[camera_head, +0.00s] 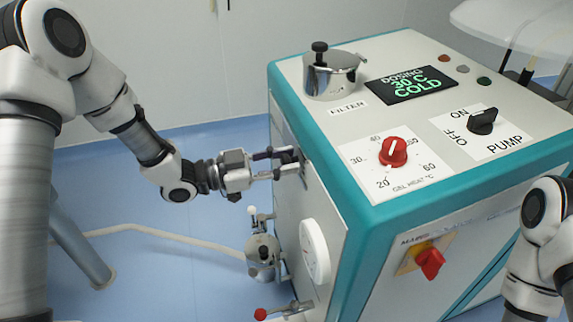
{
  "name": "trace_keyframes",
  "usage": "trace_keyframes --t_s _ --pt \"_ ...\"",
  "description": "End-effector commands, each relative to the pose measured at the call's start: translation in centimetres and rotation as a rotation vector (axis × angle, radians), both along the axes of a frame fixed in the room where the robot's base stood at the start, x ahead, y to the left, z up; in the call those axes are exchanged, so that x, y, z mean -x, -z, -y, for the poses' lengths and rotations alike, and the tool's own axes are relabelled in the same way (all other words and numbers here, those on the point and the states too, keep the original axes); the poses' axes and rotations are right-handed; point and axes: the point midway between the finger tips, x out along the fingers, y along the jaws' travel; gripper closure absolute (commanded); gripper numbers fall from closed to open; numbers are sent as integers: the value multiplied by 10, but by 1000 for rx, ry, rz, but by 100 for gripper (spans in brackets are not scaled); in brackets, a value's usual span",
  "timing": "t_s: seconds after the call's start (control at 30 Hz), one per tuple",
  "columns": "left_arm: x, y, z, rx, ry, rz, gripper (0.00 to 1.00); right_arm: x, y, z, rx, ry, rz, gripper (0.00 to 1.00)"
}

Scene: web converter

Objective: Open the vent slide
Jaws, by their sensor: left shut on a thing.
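My left gripper (285,165) reaches the left side face of the teal and white machine (330,215). Its fingers are shut on a small part there, which looks like the vent slide (302,163). The fingers cover most of this part, so I cannot tell how far the slide stands open. My right arm shows at the lower right edge, but its gripper is out of the picture.
Below the gripper, a round white gauge (315,251), a metal fitting (262,252) and a red-knobbed lever (262,314) stick out from the side face. On top are a filter pot (331,77), a red dial (393,151) and a black pump switch (483,121).

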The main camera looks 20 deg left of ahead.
Motion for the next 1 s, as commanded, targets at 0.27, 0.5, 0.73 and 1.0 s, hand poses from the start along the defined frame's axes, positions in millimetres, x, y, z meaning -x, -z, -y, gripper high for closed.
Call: trace_keyframes --t_s 0.27,0.5,0.73,1.0 --pt "-66 -3 -45 -4 -4 6 100 0 -22 0 0 0 0 60" --pt "-90 -1 -61 -3 -2 2 100 0 -24 0 0 0 0 60" --pt "-90 -1 -61 -3 -1 1 100 0 -23 0 0 0 0 60" --pt "-89 -1 -61 -3 -1 1 43 0 -23 0 0 0 0 60"
